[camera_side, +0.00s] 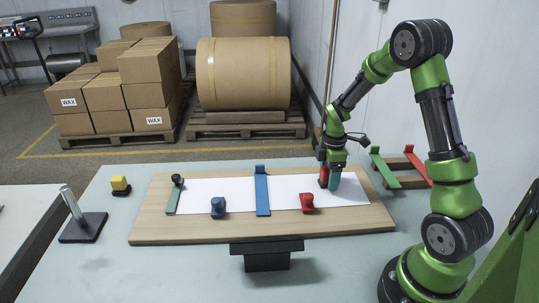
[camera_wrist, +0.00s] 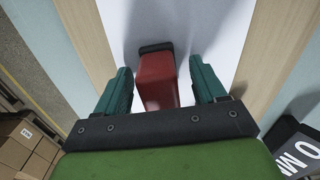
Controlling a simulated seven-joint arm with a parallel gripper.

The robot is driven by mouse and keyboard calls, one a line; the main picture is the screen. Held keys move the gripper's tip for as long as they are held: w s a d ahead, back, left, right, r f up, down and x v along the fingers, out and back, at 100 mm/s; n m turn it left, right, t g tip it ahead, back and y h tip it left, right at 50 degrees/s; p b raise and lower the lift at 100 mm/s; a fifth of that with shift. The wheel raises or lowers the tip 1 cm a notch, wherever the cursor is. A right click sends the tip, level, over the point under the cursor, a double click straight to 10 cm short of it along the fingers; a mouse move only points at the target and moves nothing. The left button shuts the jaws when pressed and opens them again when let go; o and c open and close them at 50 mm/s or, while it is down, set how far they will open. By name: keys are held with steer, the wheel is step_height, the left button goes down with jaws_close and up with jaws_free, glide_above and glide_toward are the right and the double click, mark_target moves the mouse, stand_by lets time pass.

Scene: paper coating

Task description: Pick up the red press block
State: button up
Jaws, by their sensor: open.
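A red block with a black end (camera_wrist: 158,82) stands on the white paper (camera_wrist: 200,25) between the two teal fingers of my gripper (camera_wrist: 162,88) in the wrist view. The fingers are open, with a gap on each side of the block. In the side view my gripper (camera_side: 332,180) is low over the right end of the board, and the red block (camera_side: 323,173) shows just left of a teal finger, partly hidden. A second, smaller red piece (camera_side: 307,202) sits at the paper's front edge, left of my gripper.
The wooden board (camera_side: 150,226) carries a blue bar (camera_side: 262,190), a blue piece (camera_side: 218,208) and a green bar with a black knob (camera_side: 175,195). A yellow-topped block (camera_side: 120,185) and a metal-post stand (camera_side: 82,227) are left. A wooden rack (camera_side: 403,163) with green and red bars is behind right.

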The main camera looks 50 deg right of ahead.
steer(key=c, duration=1.2)
steer(key=shift+r, duration=0.1)
steer(key=shift+r, duration=0.7)
step_height(320, 180, up, 2)
steer(key=shift+s+r, duration=0.1)
steer(key=s+a, duration=0.2)
steer(key=s, duration=0.2)
steer(key=s+a, duration=0.3)
steer(key=s, duration=0.2)
steer(key=s+a+r, duration=0.1)
steer(key=s+a, duration=0.1)
steer(key=s, duration=0.3)
steer(key=shift+a+r, duration=0.1)
steer(key=shift+a, duration=0.25)
steer(key=o, duration=0.5)
steer(key=c, duration=0.3)
